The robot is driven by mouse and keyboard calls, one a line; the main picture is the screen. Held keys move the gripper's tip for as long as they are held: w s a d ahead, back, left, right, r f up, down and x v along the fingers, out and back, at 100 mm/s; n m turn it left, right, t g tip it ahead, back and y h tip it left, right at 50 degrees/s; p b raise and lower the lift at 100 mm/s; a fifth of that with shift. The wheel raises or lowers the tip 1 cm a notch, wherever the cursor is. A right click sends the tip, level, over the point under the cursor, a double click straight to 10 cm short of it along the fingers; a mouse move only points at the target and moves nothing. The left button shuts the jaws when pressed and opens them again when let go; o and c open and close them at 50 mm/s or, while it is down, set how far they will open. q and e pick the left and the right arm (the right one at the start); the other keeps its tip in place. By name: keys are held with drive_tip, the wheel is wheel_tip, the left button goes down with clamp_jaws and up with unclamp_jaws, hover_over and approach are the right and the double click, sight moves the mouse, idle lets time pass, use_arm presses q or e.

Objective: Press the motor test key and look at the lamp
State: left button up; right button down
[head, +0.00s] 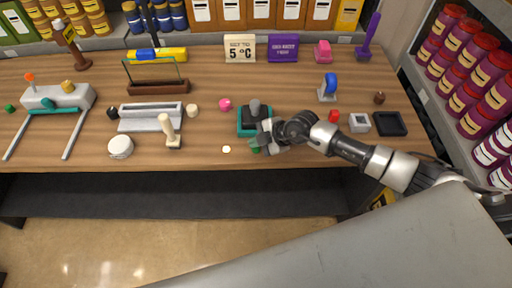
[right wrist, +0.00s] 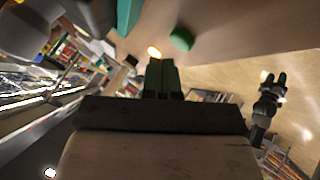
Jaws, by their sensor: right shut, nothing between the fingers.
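The vacuum pump (head: 254,128) has a teal base and a grey dome, and stands near the front edge of the table. A green key (head: 256,150) lies just in front of it, partly covered by my right gripper (head: 262,144); the key also shows in the right wrist view (right wrist: 181,40). A small round lamp (head: 226,149) lies left of the key. In the right wrist view the lamp (right wrist: 154,51) looks bright yellow-white, as if lit. My right gripper is shut and empty, its fingertips close to the key; contact cannot be told. My left gripper (right wrist: 272,80) shows its fingers apart, far from the table.
A pink knob (head: 225,105) stands left of the pump. A wooden-handled stamp (head: 168,134) and a white round box (head: 120,147) are further left. A red piece (head: 333,116) and a black tray (head: 390,124) lie right, beyond my arm.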

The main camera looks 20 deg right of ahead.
sight(257, 150)
drive_tip(key=shift+f, duration=0.15)
drive_tip(key=shift+f, duration=0.25)
drive_tip(key=shift+f, duration=0.4)
idle(0.7)
drive_tip(key=shift+r, duration=0.1)
drive_tip(key=shift+r+p, duration=0.7)
drive_tip(key=shift+p, duration=0.55)
wheel_tip(257, 150, up, 5)
drive_tip(key=p, duration=0.6)
